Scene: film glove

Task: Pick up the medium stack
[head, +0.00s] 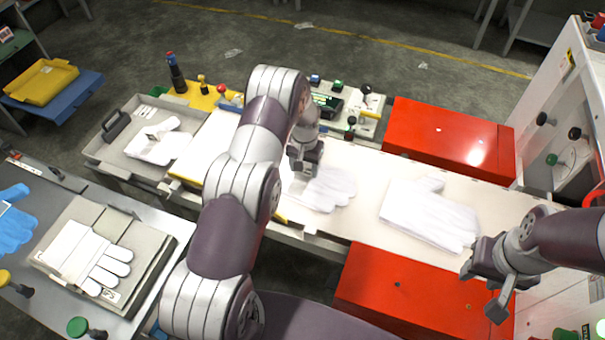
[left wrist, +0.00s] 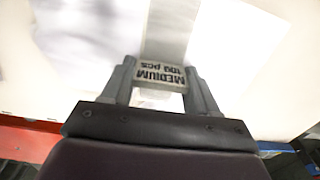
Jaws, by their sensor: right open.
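The medium stack is a pile of white gloves (head: 328,190) lying on the white table near its middle in the head view. In the left wrist view its paper band carries a label (left wrist: 160,76) that reads "MEDIUM 100 pcs". My left gripper (head: 305,168) is at the left end of this stack. In the left wrist view its two fingers (left wrist: 160,88) stand on either side of the label, close to its edges. I cannot tell whether they press on it. My right gripper (head: 487,287) is open and empty, at the lower right, beyond the larger glove stack.
A larger glove stack (head: 428,212) lies to the right on the white table (head: 372,172). Red boxes stand behind (head: 445,138) and in front (head: 420,290) of it. A grey tray (head: 105,150) with a small glove stack (head: 160,143) is at the left. My left arm hides part of the table.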

